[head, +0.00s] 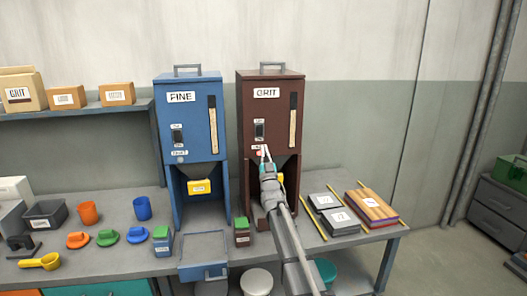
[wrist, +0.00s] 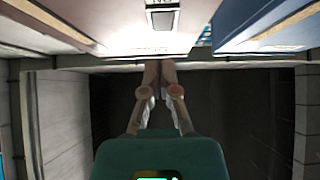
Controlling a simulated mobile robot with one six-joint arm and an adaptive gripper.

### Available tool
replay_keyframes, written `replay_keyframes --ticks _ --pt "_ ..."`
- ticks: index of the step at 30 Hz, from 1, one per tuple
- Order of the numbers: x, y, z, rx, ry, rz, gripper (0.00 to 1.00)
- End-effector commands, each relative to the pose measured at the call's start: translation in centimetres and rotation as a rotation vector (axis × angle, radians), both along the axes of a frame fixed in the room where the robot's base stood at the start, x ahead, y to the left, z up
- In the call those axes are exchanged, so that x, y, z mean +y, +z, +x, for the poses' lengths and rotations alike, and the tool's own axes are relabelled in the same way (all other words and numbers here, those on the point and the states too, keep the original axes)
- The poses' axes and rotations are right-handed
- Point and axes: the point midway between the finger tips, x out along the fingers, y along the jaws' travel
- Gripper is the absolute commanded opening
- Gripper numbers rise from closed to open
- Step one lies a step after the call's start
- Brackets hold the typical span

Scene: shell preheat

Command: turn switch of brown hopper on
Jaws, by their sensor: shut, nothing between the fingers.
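The brown hopper (head: 244,112) with a GRIT label (head: 266,93) stands on the bench, right of the blue hopper. Its dark switch (head: 259,130) is on the left of its front; its setting is too small to tell. My gripper (head: 265,150) is shut and empty, just below the switch and in front of the hopper's lower front. In the wrist view, the closed fingertips (wrist: 160,64) point toward the hopper front (wrist: 110,30), with the switch (wrist: 162,19) beyond them at the top. The fingers appear apart from the switch. My arm hides part of the hopper's outlet.
The blue hopper (head: 203,115) labelled FINE stands close on the left. Small green-topped boxes (head: 242,225) stand by the hopper bases. Dark plates (head: 335,221) and a wooden stack (head: 371,205) lie right. Cups, scoops and a bin lie left.

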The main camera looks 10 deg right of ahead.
Motion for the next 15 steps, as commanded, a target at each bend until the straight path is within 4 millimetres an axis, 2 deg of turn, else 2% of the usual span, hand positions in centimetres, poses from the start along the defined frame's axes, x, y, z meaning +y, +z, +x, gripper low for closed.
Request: replay_keyframes --ticks 1,15 --pt "0.0 -0.9 -0.5 0.000 0.000 0.000 0.00" --pt "-0.3 -4.5 -3.4 0.000 0.000 0.000 0.00"
